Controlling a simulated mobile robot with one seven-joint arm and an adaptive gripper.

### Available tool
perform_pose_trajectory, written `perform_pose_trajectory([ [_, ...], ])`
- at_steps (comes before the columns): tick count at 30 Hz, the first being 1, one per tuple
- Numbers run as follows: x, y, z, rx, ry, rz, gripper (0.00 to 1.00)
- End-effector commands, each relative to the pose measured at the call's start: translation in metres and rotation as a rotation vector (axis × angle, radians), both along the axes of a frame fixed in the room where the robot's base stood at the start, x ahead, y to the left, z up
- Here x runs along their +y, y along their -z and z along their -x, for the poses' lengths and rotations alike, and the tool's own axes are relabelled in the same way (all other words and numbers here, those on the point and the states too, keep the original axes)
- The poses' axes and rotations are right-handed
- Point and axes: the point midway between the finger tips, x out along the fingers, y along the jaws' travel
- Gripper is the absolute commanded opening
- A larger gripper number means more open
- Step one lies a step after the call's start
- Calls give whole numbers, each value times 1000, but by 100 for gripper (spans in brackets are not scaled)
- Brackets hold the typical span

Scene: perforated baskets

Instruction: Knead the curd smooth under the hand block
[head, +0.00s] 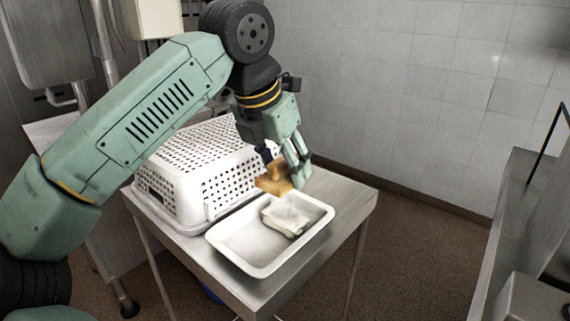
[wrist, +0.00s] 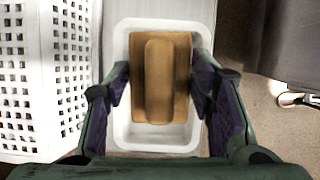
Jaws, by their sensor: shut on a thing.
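A wooden hand block (head: 272,182) with a raised grip is held in my gripper (head: 298,166), above the white tray (head: 238,262). In the wrist view the block (wrist: 181,80) lies between the two fingers of my gripper (wrist: 160,92), which are shut on its grip. The pale curd (head: 287,215) lies in the right part of the tray, just below the block. Whether the block touches the curd is hard to tell. In the wrist view the block hides the curd, and the tray's rim (wrist: 140,24) shows around it.
A white perforated basket (head: 190,178) stands upside down on the steel table (head: 338,199), left of the tray and close to it. It also shows in the wrist view (wrist: 45,80). A steel counter (head: 510,215) stands at the far right. Open floor lies between.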

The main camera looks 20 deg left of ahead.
Motion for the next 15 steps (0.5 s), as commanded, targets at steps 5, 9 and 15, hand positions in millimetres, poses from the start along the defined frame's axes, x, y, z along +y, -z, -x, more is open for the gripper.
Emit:
perform_pose_trajectory([
  [5, 0, 7, 0, 0, 4, 1, 19],
  [9, 0, 19, 0, 0, 4, 1, 19],
  [15, 0, 41, 0, 0, 3, 1, 19],
])
